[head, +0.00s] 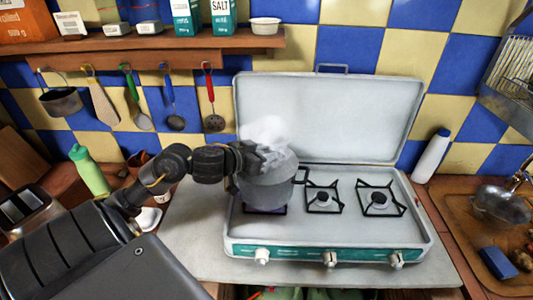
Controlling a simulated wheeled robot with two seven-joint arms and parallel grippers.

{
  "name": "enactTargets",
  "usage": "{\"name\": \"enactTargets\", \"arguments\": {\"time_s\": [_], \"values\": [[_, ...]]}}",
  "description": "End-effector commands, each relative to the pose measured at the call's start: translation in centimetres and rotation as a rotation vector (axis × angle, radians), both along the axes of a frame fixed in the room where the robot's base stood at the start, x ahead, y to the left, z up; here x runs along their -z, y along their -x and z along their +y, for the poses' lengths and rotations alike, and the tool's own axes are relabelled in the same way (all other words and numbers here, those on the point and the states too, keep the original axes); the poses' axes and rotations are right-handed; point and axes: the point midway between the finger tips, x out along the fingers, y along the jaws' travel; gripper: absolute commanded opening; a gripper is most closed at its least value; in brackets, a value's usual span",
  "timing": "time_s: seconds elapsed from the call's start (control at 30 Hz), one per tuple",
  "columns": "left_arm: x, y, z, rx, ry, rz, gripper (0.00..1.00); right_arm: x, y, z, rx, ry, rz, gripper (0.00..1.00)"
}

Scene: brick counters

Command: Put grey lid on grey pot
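The grey pot (272,205) stands on the left burner of the camping stove, with a dark handle at its right side. The grey lid (283,170) shows as a domed grey surface over the pot's mouth. Whether it rests fully on the rim or is slightly above it, I cannot tell. My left gripper (265,157) is at the top of the lid, from the left. Its fingers are small, dark and partly veiled by steam, so their grip on the knob is not clear. My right gripper is not in view.
The stove (330,235) has two free burners to the right, and its raised cover (325,115) stands behind. Utensils hang under the shelf (150,48). A green bottle (90,172) and a toaster (28,208) are left. A white bottle (431,156) and sink are right.

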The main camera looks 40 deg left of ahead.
Motion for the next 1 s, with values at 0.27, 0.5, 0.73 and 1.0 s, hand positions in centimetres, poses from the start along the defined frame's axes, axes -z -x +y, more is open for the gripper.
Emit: {"name": "enactTargets", "arguments": {"time_s": [0.27, 0.5, 0.73, 1.0], "values": [[-0.05, 0.00, -0.01, 0.000, 0.001, 0.000, 0.00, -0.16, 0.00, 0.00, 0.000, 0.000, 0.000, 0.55], [0.03, 0.03, -0.03, 0.000, 0.001, 0.000, 0.00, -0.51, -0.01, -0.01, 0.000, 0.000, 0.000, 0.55], [0.09, 0.01, -0.02, 0.000, 0.001, -0.001, 0.00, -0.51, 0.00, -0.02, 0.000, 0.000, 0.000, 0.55], [0.08, 0.01, -0.01, 0.000, 0.000, -0.001, 0.40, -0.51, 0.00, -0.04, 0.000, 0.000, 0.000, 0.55]]}}
